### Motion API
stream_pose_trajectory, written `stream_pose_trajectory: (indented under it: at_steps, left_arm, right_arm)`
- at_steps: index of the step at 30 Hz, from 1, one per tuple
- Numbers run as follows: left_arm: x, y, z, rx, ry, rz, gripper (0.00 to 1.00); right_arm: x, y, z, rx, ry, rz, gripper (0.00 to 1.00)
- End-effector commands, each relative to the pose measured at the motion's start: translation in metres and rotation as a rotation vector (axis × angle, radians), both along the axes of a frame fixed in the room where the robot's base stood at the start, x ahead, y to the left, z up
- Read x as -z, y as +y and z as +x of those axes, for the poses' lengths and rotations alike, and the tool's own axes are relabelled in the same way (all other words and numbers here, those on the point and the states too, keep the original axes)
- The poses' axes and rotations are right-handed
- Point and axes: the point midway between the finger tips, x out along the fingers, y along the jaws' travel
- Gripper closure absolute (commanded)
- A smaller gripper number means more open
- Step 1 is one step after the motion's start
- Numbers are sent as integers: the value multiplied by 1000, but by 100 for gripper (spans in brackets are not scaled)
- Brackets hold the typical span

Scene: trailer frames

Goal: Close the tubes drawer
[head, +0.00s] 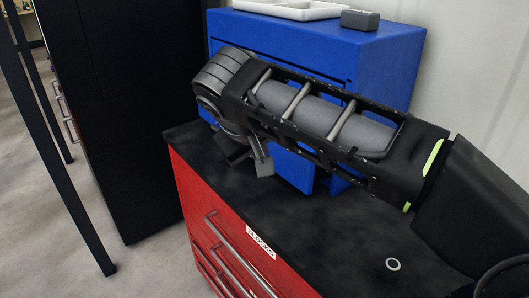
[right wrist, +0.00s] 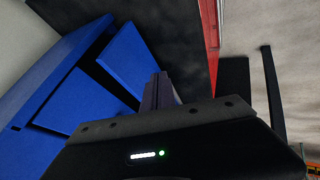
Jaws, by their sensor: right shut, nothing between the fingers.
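A blue cabinet (head: 385,58) stands on the black top of a red tool chest, largely hidden behind my right arm in the head view. Below the arm, a blue front part (head: 294,172) shows; no tubes label is readable. In the right wrist view the cabinet (right wrist: 38,80) is at left, and a blue panel (right wrist: 128,62) appears to stand out from it, with dark gaps around it. My right gripper (head: 262,162) is in front of the cabinet, above the black top. Its fingers (right wrist: 160,92) are shut and empty, close to the panel; contact cannot be told. My left gripper is not in view.
The red chest (head: 195,198) has metal handles (head: 240,258) and a small white label. A ring (head: 393,264) lies on its black top (head: 330,235). A white tray (head: 290,9) and a grey box (head: 360,19) sit on the cabinet. A tall black cabinet (head: 125,110) stands at left.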

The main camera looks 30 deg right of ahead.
Motion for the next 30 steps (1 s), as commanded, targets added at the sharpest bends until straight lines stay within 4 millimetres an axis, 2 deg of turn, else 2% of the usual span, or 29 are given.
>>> stream_pose_trajectory:
  at_steps: [13, 18, 21, 30]
  left_arm:
    - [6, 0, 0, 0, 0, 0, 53]
    - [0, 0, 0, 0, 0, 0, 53]
    - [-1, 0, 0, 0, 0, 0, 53]
    - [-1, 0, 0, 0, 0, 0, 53]
  right_arm:
    - [70, -36, 36, 3, 5, 0, 100]
    - [65, -63, 40, 4, 0, 0, 100]
    - [65, -70, 41, 2, 1, 0, 100]
    - [66, -74, 41, 0, 1, 0, 100]
